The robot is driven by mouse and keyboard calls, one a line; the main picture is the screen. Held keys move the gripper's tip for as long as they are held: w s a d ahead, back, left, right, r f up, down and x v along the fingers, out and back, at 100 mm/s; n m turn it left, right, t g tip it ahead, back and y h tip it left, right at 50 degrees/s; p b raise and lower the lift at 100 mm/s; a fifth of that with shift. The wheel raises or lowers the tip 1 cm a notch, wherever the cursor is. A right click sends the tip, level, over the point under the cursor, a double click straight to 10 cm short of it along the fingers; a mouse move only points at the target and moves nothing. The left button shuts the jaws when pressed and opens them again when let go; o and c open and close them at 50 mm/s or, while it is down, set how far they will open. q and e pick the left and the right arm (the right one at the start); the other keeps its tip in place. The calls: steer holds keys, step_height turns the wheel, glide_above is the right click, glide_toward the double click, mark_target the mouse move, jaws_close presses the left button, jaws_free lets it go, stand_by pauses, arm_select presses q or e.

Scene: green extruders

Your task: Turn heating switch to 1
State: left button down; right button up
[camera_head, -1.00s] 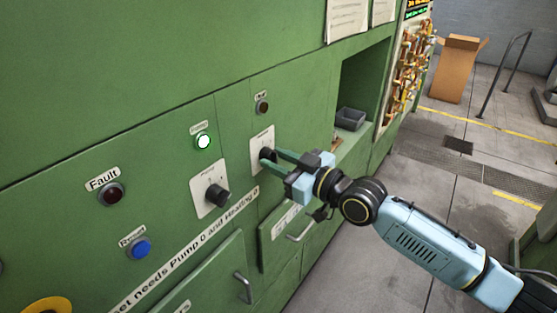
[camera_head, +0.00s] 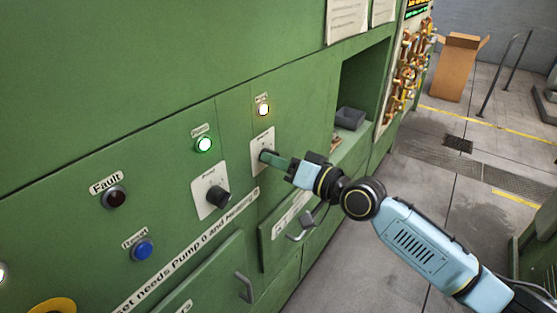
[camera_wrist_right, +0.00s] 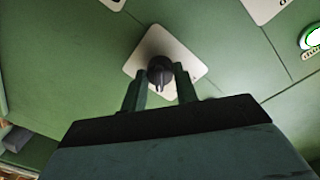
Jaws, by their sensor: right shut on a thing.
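The heating switch (camera_wrist_right: 160,72) is a dark round knob on a white plate (camera_head: 261,142) on the green panel. My right gripper (camera_head: 270,157) is shut on it, and the fingers hide most of the knob in the head view. In the right wrist view the two fingers (camera_wrist_right: 161,86) hold the knob from both sides. The lamp (camera_head: 263,109) above the heating switch glows whitish. My left gripper is not in view.
A dark Fault lamp (camera_head: 115,197) and blue Reset button (camera_head: 142,249) are further left. Drawer handles (camera_head: 301,231) stick out below.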

steer(key=shift+m, duration=1)
steer(key=o, duration=1)
steer(key=shift+c, duration=0.2)
steer(key=shift+d, duration=0.1)
steer(key=b+v, duration=0.1)
steer(key=v, duration=1.2)
steer(key=shift+b, duration=0.3)
steer(key=shift+d, duration=0.15)
